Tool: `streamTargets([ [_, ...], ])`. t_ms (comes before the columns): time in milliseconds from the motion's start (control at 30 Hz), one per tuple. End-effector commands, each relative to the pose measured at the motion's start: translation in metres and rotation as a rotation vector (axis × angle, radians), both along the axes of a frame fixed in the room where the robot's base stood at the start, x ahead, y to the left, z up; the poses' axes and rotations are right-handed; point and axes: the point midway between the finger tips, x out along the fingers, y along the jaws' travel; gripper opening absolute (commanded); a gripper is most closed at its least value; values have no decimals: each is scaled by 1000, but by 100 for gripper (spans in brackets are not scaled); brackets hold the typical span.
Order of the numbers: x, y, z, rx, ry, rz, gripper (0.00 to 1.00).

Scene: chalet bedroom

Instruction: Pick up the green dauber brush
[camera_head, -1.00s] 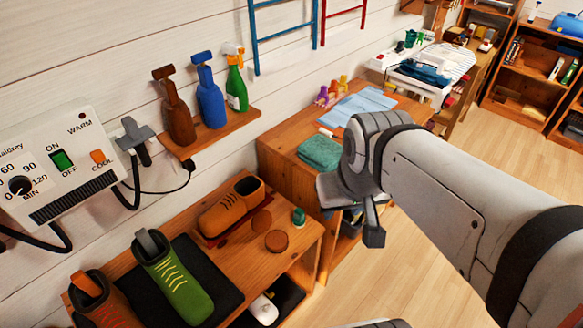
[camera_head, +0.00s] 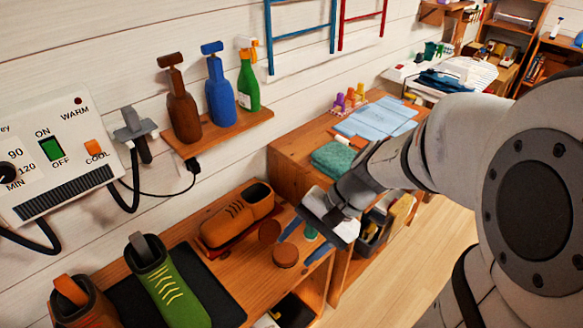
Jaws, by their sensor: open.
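The green dauber brush (camera_head: 311,233) is a small green piece on the right end of the wooden bench (camera_head: 262,300), beside two round brown tins. My gripper (camera_head: 300,246) is open, with its two blue fingers pointing down to the left. In this view the fingers show on either side of the brush. The gripper body hides part of the brush, and I cannot tell whether the fingers touch it.
Two brown tins (camera_head: 286,256) and an orange-brown shoe (camera_head: 236,217) are close on the left. A green shoe (camera_head: 168,284) lies on a black mat. A desk with a folded green towel (camera_head: 334,159) stands behind. Bottles stand on a wall shelf (camera_head: 222,134).

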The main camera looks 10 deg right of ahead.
Motion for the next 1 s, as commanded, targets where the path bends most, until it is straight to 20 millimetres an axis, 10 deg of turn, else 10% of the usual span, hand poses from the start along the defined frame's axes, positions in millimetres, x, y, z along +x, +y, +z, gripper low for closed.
streamTargets([
  [33, 11, 6, -35, 94, 75, -83, 51],
  [267, 86, 11, -108, 546, 321, -508, 51],
  [600, 192, -75, -233, 1069, 441, -1132, 51],
  [800, 209, -111, -269, 1181, 426, -1301, 51],
  [1000, 226, -105, -271, 1194, 421, -1322, 51],
])
